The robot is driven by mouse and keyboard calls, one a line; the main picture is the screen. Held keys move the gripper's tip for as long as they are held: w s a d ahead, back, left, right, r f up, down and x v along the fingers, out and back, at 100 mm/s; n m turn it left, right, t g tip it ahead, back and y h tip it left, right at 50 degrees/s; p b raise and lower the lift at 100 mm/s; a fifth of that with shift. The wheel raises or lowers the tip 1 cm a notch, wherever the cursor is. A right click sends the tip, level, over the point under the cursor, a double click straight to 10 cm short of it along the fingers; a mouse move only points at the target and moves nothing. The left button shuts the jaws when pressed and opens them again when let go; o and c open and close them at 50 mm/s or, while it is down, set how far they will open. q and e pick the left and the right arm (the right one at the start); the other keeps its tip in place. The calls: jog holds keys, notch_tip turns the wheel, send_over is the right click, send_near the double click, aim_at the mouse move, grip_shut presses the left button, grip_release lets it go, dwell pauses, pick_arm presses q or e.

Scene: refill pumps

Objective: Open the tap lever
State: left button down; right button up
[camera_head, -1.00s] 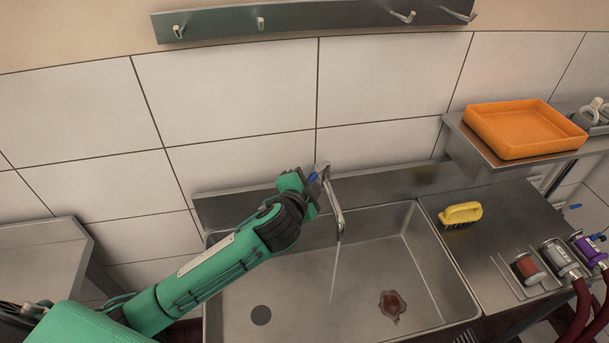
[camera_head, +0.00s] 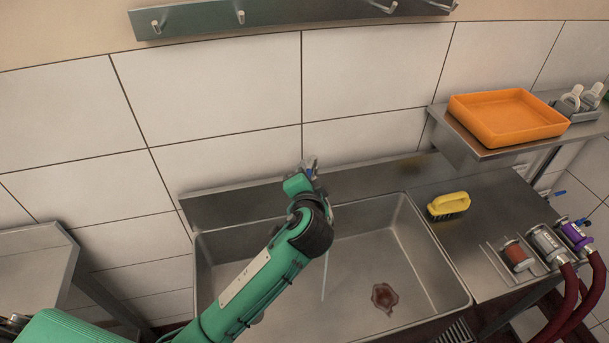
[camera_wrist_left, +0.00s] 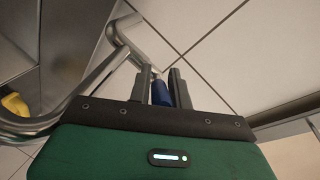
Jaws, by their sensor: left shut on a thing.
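The metal tap (camera_wrist_left: 75,97) stands at the back of the sink, and its curved spout shows in the left wrist view. Its blue lever (camera_wrist_left: 160,92) sits between the two dark fingers of my left gripper (camera_wrist_left: 161,88), which is shut on it. In the head view, my left gripper (camera_head: 307,172) is at the tap, and my wrist hides most of the spout and the lever. A thin stream of water (camera_head: 325,272) falls into the sink. My right gripper is not in view.
The steel sink (camera_head: 408,235) has a reddish-brown stain (camera_head: 384,298) inside. A yellow brush (camera_head: 448,205) lies on the counter to the right. An orange tray (camera_head: 508,118) sits on a wall shelf. Pumps with dark red hoses (camera_head: 570,300) stand at the right. A hook rail (camera_head: 300,14) is above.

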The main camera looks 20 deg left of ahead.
pick_arm(q)
jog(key=c, duration=1.3)
grip_release()
jog(key=shift+d, duration=0.1)
jog(key=b+v, duration=0.4)
jog(key=v, duration=0.9)
jog(key=shift+s+r, duration=0.2)
jog(key=shift+s, duration=0.15)
